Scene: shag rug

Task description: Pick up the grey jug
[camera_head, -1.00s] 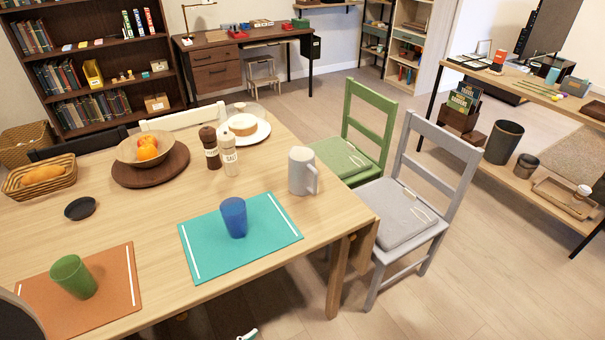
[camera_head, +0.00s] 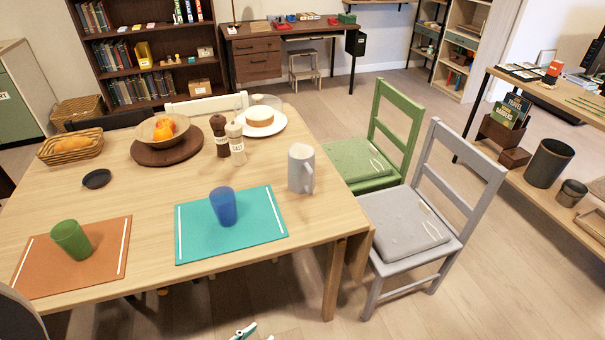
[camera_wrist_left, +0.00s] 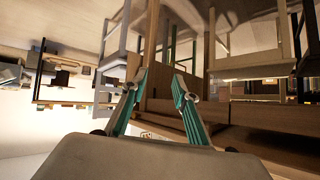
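The grey jug (camera_head: 301,168) stands upright on the wooden table (camera_head: 330,222) near its right end, its handle toward the right. It is behind the teal placemat's right corner, with nothing touching it. My left gripper (camera_wrist_left: 160,77) is open and empty in the left wrist view, its two teal-lined fingers apart. What seem to be its fingertips (camera_head: 243,331) show at the bottom edge of the head view, in front of the table and well short of the jug. The jug is not visible in the left wrist view. My right gripper is not in view.
A blue cup (camera_head: 223,207) stands on the teal placemat (camera_head: 262,222), left of the jug. Salt (camera_head: 236,146) and pepper (camera_head: 219,136) mills stand behind-left. A grey chair (camera_head: 405,235) and a green chair (camera_head: 352,165) stand at the table's right. Open floor lies in front.

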